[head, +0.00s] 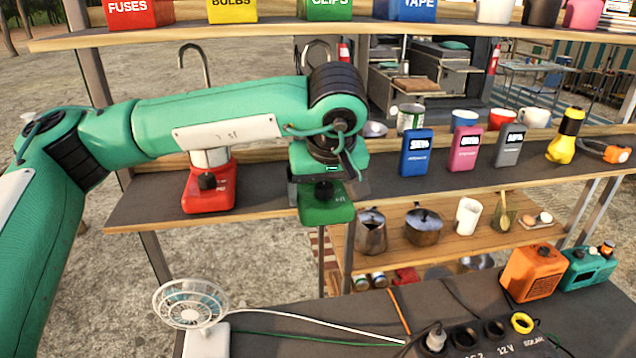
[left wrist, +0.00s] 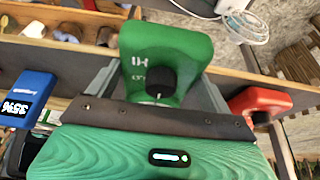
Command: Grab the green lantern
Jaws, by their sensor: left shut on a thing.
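The green lantern (head: 326,210) is at the middle shelf's front edge in the head view. Its lower body shows below my left gripper (head: 325,184), and its base overlaps the shelf edge; I cannot tell whether it still touches the shelf. A metal hoop (head: 316,52) rises behind my wrist. My left gripper is shut on the lantern. In the left wrist view the green lantern (left wrist: 185,52), with its black knob, sits between the grey fingers (left wrist: 163,90). My right gripper is in neither view.
A red lantern (head: 209,192) stands left on the middle shelf (head: 262,209), partly behind my arm. Blue (head: 416,155), pink and grey devices and a yellow flashlight (head: 566,138) stand right. Labelled boxes line the top shelf.

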